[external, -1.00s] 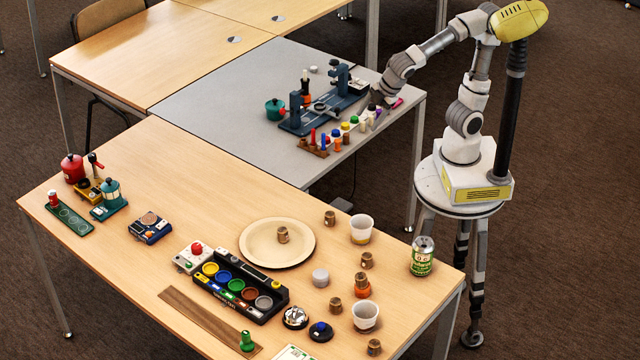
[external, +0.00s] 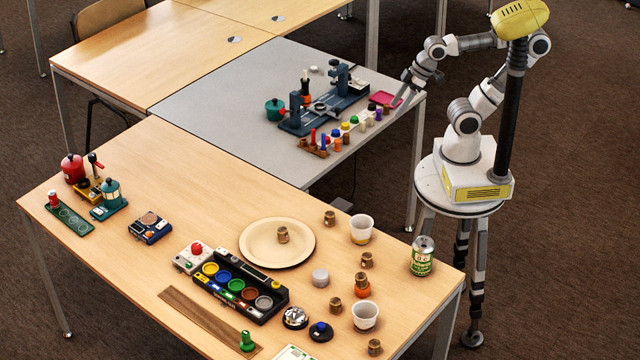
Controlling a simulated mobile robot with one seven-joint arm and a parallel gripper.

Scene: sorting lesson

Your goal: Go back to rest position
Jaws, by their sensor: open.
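My gripper (external: 402,98) is at the right edge of the grey table (external: 215,105), raised above the table edge near a small pink tray (external: 385,99). It is open, and I see nothing held in it. My arm is bent back toward its column, with the elbow high. The row of small coloured pieces (external: 345,128) stands on the grey table to the left of my gripper, apart from it.
A dark blue fixture (external: 325,110) and a teal pot (external: 275,109) stand on the grey table. The wooden table (external: 150,270) in front holds a plate (external: 250,245), a paint-pot tray (external: 268,303), cups and a green can (external: 422,256). Floor right of my base is clear.

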